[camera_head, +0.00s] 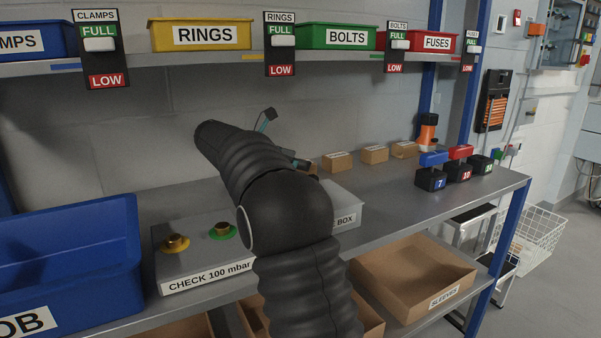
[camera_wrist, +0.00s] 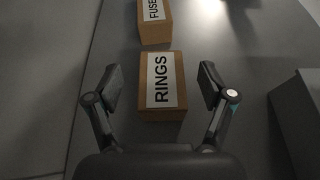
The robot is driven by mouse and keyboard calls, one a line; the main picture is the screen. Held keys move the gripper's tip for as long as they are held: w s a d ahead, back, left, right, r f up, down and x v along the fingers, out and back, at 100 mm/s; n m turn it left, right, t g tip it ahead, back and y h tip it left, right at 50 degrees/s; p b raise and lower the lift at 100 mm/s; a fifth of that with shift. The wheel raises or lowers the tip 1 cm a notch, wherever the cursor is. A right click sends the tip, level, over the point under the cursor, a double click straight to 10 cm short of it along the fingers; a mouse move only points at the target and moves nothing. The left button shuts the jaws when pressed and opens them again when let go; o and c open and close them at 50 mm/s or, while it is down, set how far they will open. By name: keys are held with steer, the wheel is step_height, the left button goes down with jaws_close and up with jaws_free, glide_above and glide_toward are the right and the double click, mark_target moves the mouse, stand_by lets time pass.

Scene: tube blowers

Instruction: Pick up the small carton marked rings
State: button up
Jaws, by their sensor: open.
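The small carton marked RINGS (camera_wrist: 161,86) is a brown box with a white label. In the wrist view it stands on the grey bench between the two fingers of my gripper (camera_wrist: 161,92). The fingers are open, one on each side, with a gap to the carton on both sides. In the head view my arm covers most of the gripper and I cannot tell which carton is the rings one.
A carton with a label starting FUSE (camera_wrist: 154,22) stands just beyond the rings carton. Several small cartons (camera_head: 374,154) line the bench's back.

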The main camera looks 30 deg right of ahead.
steer(key=x, duration=0.3)
steer(key=shift+d, duration=0.15)
steer(key=c, duration=1.3)
